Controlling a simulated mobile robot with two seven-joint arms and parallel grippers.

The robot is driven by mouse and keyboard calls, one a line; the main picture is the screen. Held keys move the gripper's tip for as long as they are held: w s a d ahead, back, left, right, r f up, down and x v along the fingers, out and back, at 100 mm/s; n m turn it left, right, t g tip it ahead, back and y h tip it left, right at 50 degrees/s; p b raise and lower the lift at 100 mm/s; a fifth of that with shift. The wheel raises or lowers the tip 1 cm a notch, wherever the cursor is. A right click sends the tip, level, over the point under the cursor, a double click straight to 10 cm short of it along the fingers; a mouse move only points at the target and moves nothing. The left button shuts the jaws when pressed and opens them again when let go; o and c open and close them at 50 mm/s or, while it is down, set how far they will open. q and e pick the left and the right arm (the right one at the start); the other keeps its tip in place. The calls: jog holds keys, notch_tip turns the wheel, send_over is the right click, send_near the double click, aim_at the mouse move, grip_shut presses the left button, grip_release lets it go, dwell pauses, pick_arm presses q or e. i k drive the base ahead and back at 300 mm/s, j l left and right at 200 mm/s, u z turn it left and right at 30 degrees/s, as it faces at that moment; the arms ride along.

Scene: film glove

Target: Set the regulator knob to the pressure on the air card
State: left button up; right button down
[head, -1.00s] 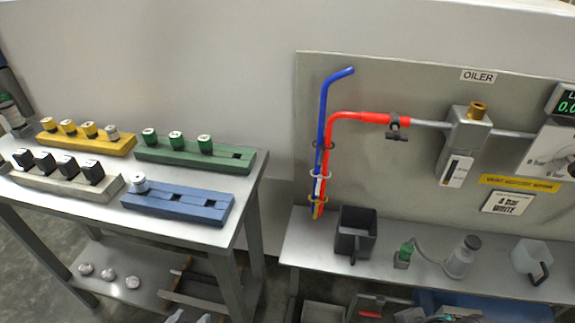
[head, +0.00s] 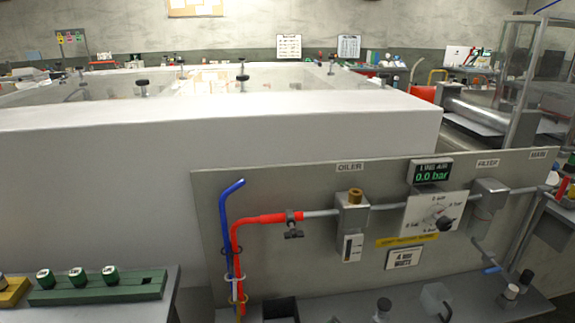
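The regulator dial plate (head: 418,217) is a white square on the grey panel, with bar marks around its scale. Its dark regulator knob (head: 445,224) sits at the lower right of the plate; I cannot tell its exact setting. The air card (head: 403,258) is white, below a yellow label, and appears to read 4 bar with a second word, too small to be sure of. The line air display (head: 430,171) above the dial shows 0.0 bar in green. Neither of my grippers is in view.
The oiler (head: 351,218) with a brass cap and a filter (head: 488,197) flank the dial. Red and blue hoses (head: 229,230) hang at the panel's left. A clear jug (head: 436,299) stands on the bench below. A green block (head: 98,289) with green-topped pieces is at lower left.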

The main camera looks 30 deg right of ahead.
aim_at(444, 224)
jog(key=z, duration=1.8)
